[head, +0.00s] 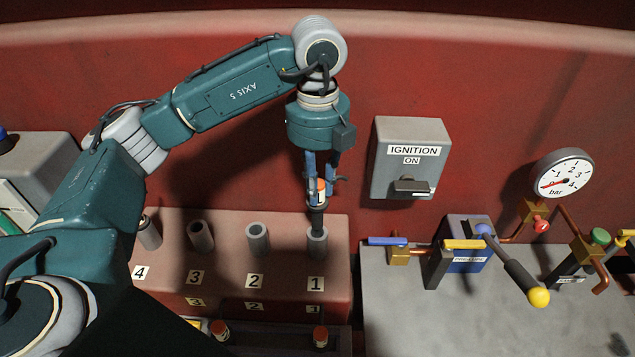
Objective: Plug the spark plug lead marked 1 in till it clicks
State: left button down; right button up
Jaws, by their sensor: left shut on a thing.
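My left gripper (321,187) points down and is shut on a spark plug lead (317,218) with an orange band and a dark lower end. The lead stands upright over the grey tube marked 1 (317,243), and its lower end meets the tube's mouth. I cannot tell how deep it sits. The label 1 (316,283) is on the red engine block (225,279) just below that tube. My right gripper is not in view.
Tubes marked 2 (258,238), 3 (201,236) and 4 (149,234) stand to the left. Red-topped leads (320,336) sit below the block. An ignition box (409,158) marked ON is on the red wall. Valves, a yellow-knobbed lever (520,276) and a gauge (563,173) are at right.

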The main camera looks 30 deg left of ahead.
aim_at(317, 217)
pick_arm(q)
jog(key=shift+f+b, duration=0.65)
jog(key=shift+f, duration=0.3)
jog(key=shift+f+b, duration=1.45)
jog(key=shift+f, duration=0.25)
jog(key=shift+f+b, duration=1.05)
jog(key=shift+f, duration=0.3)
jog(key=shift+f+b, duration=0.65)
jog(key=shift+f, duration=0.1)
jog(key=c, duration=1.5)
grip_release()
jog(key=shift+o, duration=0.2)
